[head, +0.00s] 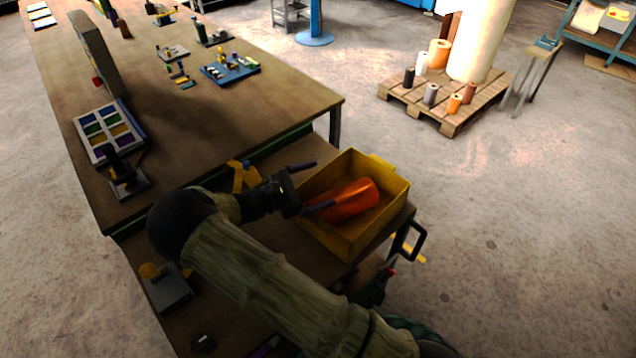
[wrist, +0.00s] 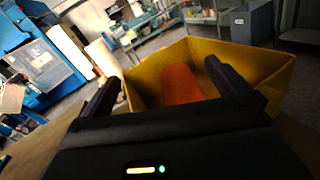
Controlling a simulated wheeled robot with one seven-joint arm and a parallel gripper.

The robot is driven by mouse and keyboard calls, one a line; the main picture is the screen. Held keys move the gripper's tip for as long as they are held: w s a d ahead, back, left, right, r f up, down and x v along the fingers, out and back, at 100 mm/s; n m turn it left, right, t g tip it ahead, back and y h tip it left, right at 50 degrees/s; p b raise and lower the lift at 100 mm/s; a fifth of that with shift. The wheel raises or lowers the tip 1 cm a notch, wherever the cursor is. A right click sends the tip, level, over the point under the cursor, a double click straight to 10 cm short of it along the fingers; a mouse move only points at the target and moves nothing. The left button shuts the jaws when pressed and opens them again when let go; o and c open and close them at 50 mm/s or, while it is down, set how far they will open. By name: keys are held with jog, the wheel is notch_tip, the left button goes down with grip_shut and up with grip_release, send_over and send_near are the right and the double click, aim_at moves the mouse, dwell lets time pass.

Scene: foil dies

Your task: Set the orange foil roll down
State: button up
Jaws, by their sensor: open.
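The orange foil roll (head: 350,200) lies on its side inside a yellow bin (head: 347,249) at the bench corner. It also shows in the wrist view (wrist: 180,84), beyond my fingers and within the bin's walls (wrist: 262,64). My gripper (head: 309,186) is open at the bin's left side. Whether a finger touches the roll I cannot tell.
The long bench (head: 250,110) carries a tray of coloured squares (head: 108,132) and several small tools. A yellow tool (head: 242,176) stands left of the bin. A pallet (head: 447,104) with several rolls is on the floor at the back right. The floor right of the bin is clear.

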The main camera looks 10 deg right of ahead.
jog(key=b+v, duration=0.3)
jog(key=v, duration=0.8)
jog(key=shift+a+r, duration=0.15)
jog(key=shift+r, duration=0.1)
